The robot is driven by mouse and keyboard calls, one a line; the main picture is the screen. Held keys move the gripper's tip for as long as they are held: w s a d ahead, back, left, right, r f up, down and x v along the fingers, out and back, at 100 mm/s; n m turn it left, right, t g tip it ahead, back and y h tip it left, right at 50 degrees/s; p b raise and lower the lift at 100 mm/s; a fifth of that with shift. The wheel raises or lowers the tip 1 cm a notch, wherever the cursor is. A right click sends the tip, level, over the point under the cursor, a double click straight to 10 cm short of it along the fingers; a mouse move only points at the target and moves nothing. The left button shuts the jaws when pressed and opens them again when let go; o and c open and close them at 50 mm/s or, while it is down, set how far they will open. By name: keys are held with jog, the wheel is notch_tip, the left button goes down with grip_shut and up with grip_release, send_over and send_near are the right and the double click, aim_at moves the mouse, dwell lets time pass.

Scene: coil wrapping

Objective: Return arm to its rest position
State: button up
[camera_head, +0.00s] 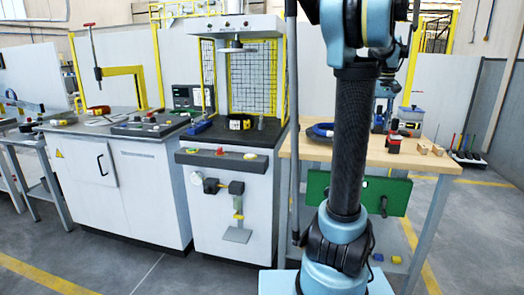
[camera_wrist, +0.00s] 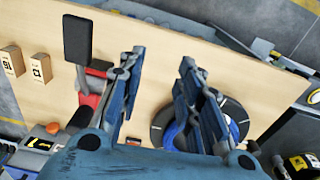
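My gripper (camera_wrist: 160,62) shows in the wrist view as two blue fingers spread well apart, with only bare wooden tabletop between their tips. It is open and empty above the wooden table (camera_wrist: 215,62). A blue and black coil (camera_wrist: 171,136) lies on the table, partly hidden behind the right finger. In the head view, the coil (camera_head: 320,130) lies at the table's left side. My arm rises through the right half of the head view and hides part of the table.
Two wooden blocks (camera_wrist: 40,69) and a red tool (camera_wrist: 90,102) lie left of the fingers in the wrist view. A caged press (camera_head: 241,80) stands left of the table in the head view. Grey floor (camera_head: 465,235) is open at right.

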jog(key=s+a+f, duration=0.4)
jog(key=s+a, duration=0.1)
jog(key=a, duration=0.5)
jog(key=s+a+f+n+t, duration=0.1)
jog(key=s+a+f, duration=0.6)
jog(key=s+f, duration=0.2)
jog(key=s+a+f+n, duration=0.1)
jog(key=s+a+f, duration=0.7)
jog(key=f, duration=0.4)
jog(key=shift+s+f+t, duration=0.2)
jog(key=shift+s+t, duration=0.2)
jog(key=shift+s, duration=0.15)
jog(key=shift+a, duration=0.1)
jog(key=shift+w+f, duration=0.2)
jog(key=shift+w, duration=0.25)
